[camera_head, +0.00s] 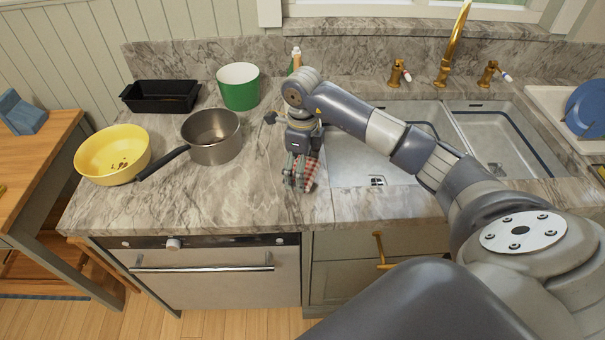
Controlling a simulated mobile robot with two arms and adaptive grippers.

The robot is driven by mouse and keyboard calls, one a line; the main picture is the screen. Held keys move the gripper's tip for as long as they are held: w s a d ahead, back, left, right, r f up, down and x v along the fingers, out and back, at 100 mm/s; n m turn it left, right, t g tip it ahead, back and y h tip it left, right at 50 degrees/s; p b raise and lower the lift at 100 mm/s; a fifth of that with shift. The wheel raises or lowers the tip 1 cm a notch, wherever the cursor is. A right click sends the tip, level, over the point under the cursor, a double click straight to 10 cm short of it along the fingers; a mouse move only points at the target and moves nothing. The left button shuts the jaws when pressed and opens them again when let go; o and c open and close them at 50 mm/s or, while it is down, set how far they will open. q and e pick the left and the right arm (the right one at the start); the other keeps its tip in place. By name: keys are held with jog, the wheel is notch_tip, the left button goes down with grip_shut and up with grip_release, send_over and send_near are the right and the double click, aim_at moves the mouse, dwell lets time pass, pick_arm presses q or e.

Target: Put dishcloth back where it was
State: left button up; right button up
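The dishcloth (311,176), red and white checked, is on the marble counter near the left edge of the sink. My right gripper (298,184) points down directly over it, its fingers touching or just in front of the cloth. Part of the cloth shows to the right of the fingers; the rest is hidden behind them. I cannot tell whether the fingers are closed on the cloth or whether it still rests on the counter. My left gripper is not in view.
A saucepan (211,136), yellow bowl (112,155), green pot (239,87) and black tray (160,96) stand on the left counter. A bottle (296,58) is behind my gripper. The double sink (497,140) is to the right. The front counter left of the gripper is clear.

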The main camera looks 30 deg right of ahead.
notch_tip(320, 180, down, 3)
jog(key=shift+f+p, duration=0.1)
jog(key=shift+p, duration=0.85)
jog(key=shift+f, duration=0.25)
jog(key=o, duration=0.8)
jog(key=shift+o, duration=0.2)
jog(key=shift+r, duration=0.25)
notch_tip(320, 180, up, 10)
jog(key=b, duration=0.4)
jog(key=shift+r, duration=0.9)
